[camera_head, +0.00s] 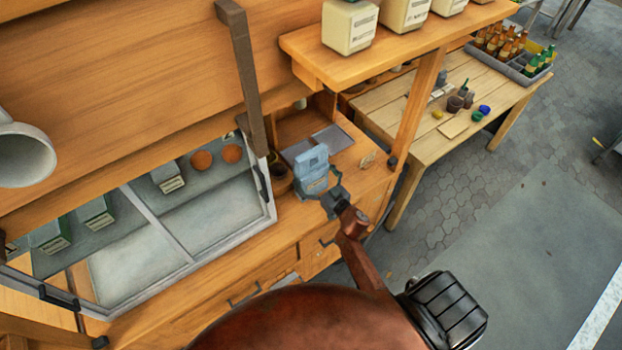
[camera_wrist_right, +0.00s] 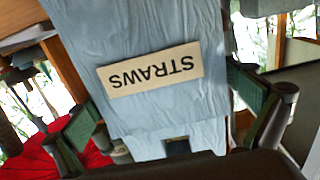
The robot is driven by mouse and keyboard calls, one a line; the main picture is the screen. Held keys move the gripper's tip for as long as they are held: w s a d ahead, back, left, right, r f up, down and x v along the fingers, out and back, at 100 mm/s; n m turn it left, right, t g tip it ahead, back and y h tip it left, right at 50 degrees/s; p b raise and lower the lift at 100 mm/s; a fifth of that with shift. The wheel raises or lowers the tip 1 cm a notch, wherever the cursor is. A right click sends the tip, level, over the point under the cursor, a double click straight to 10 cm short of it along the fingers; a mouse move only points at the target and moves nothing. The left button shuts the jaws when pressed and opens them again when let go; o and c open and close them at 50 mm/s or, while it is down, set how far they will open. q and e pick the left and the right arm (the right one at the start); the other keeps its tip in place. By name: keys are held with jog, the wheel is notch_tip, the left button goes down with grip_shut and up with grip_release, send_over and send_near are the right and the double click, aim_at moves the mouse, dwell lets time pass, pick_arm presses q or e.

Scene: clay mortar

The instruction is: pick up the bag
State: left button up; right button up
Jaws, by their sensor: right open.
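A light blue bag (camera_head: 312,158) stands on the wooden counter, at the right end beside the glass case. In the right wrist view the bag (camera_wrist_right: 180,105) fills the middle, with a white label reading STRAWS upside down. My right gripper (camera_head: 318,187) is at the near side of the bag and hides its lower part. Its two green-padded fingers (camera_wrist_right: 168,115) are spread, one on each side of the bag. The gripper is open, and I cannot tell whether the pads touch the bag. My left gripper is not in view.
A glass case (camera_head: 190,215) with boxes stands left of the bag. A shelf (camera_head: 400,45) with pale containers hangs above, held by a wooden post (camera_head: 418,105). A table (camera_head: 455,95) with a bottle crate (camera_head: 512,65) stands behind at right. Paved floor is free at right.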

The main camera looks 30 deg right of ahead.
aim_at(311, 168)
jog(key=shift+c, duration=0.4)
jog(key=c, duration=0.9)
jog(key=shift+r, duration=0.1)
jog(key=shift+c, duration=0.6)
jog(key=shift+r, duration=0.25)
notch_tip(311, 168, up, 2)
jog(key=shift+r+p, duration=0.15)
jog(key=shift+p, duration=0.15)
jog(key=s+r, duration=0.1)
jog(key=r, duration=0.1)
jog(key=s+r+p, duration=0.1)
jog(key=s, duration=0.1)
jog(key=s+a+r, duration=0.1)
jog(key=r, duration=0.1)
jog(key=shift+s+r+p, duration=0.15)
jog(key=shift+r+p, duration=0.15)
jog(key=s+a+r, duration=0.2)
jog(key=s+r, duration=0.2)
jog(key=s, duration=0.5)
jog(key=shift+s+a+r, duration=0.15)
jog(key=shift+r, duration=0.15)
